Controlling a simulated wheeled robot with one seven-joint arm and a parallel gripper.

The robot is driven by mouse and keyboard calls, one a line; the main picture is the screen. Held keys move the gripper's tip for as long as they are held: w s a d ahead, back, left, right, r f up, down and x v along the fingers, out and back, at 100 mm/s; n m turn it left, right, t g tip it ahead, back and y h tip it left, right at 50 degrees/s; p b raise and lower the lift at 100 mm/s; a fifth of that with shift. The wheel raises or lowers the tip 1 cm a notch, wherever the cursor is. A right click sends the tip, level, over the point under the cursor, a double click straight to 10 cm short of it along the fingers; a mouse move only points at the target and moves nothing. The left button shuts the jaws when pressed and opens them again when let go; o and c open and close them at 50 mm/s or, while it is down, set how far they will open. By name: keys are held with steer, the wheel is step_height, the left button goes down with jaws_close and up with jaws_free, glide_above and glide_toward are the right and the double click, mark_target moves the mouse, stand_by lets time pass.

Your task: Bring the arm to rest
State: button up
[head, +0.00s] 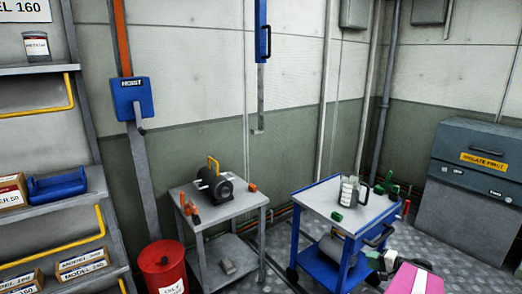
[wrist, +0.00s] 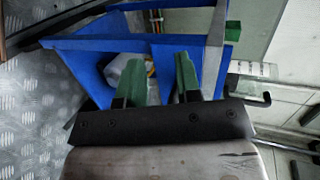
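My gripper (head: 376,260) is in front of the blue trolley (head: 349,237), low at its right side in the head view. In the wrist view my gripper (wrist: 157,72) has two green fingers with a clear gap between them. I see nothing held in that gap. The trolley's blue frame (wrist: 120,43) and a pale rounded object lie beyond the fingers. A pink part of my arm shows at the bottom right of the head view.
A clear jug (head: 348,191) and green items stand on the trolley's top. A grey table (head: 226,209) with a dark motor (head: 215,186) is left of it. A red bin (head: 163,267), shelves and a grey cabinet (head: 470,190) stand around. Bare floor shows right of the trolley.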

steer(key=w+a+n+g+h, duration=0.1)
steer(key=a+n+g+h, duration=0.3)
steer(key=a, duration=0.8)
steer(key=w+a+n+g+h, duration=0.1)
steer(key=a+n+g+h, duration=0.4)
steer(key=a, duration=0.7)
steer(key=shift+w+a+r+g+h, duration=0.25)
steer(key=shift+w+a+g+h, duration=0.05)
steer(key=shift+w+a+h, duration=0.1)
steer(key=shift+s+d, duration=0.1)
